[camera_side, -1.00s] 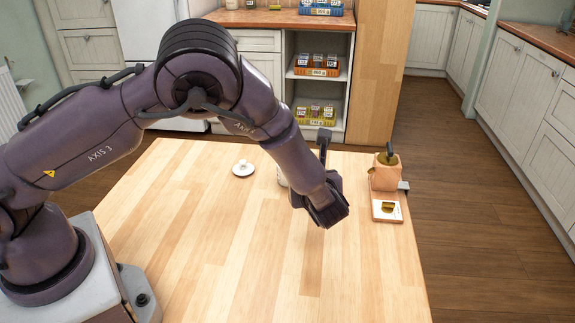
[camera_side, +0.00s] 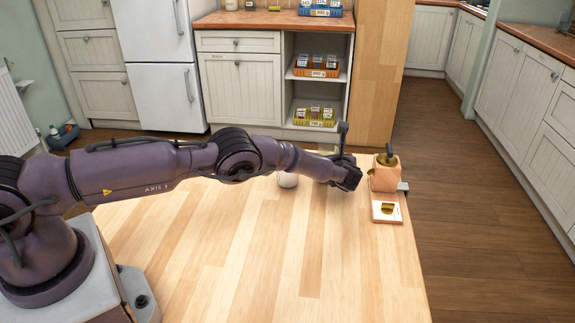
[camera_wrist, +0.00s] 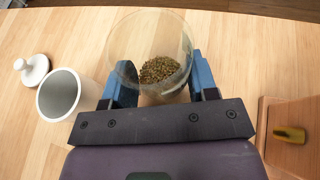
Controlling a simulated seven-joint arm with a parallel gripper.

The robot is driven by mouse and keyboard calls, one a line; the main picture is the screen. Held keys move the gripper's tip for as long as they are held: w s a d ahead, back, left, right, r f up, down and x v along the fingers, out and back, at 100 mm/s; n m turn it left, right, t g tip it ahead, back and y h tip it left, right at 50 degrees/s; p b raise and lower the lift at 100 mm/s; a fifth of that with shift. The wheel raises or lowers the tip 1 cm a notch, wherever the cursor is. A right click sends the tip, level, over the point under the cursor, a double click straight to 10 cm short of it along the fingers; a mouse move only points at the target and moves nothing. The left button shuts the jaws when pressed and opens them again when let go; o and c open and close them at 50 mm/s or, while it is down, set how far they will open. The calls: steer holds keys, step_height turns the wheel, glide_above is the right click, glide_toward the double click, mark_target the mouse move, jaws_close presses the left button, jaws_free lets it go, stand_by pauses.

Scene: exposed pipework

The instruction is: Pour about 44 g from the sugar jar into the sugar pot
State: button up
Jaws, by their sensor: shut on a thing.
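My gripper (camera_wrist: 162,84) is shut on a clear glass jar (camera_wrist: 128,42), which I take as the sugar jar; its blue-padded fingers press on both sides. Brown-green grains (camera_wrist: 158,70) lie in the bottom of the jar. In the side view my gripper (camera_side: 350,176) hides the jar. The white sugar pot (camera_wrist: 60,94) stands open to the left of the jar in the wrist view, with no contents visible inside. In the side view the pot (camera_side: 287,181) shows just below my forearm. Its white lid (camera_wrist: 32,69) lies beside it on the table.
A wooden box (camera_side: 385,176) with a dark handle stands at the table's right edge, close to my gripper. A small tray (camera_side: 377,215) with a gold-brown patch is in front of it. The wooden table (camera_side: 260,245) is clear in the foreground.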

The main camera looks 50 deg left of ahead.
steer(key=shift+w+a+f, duration=0.1)
steer(key=shift+w+a, duration=0.05)
steer(key=shift+a, duration=0.15)
stand_by(0.4)
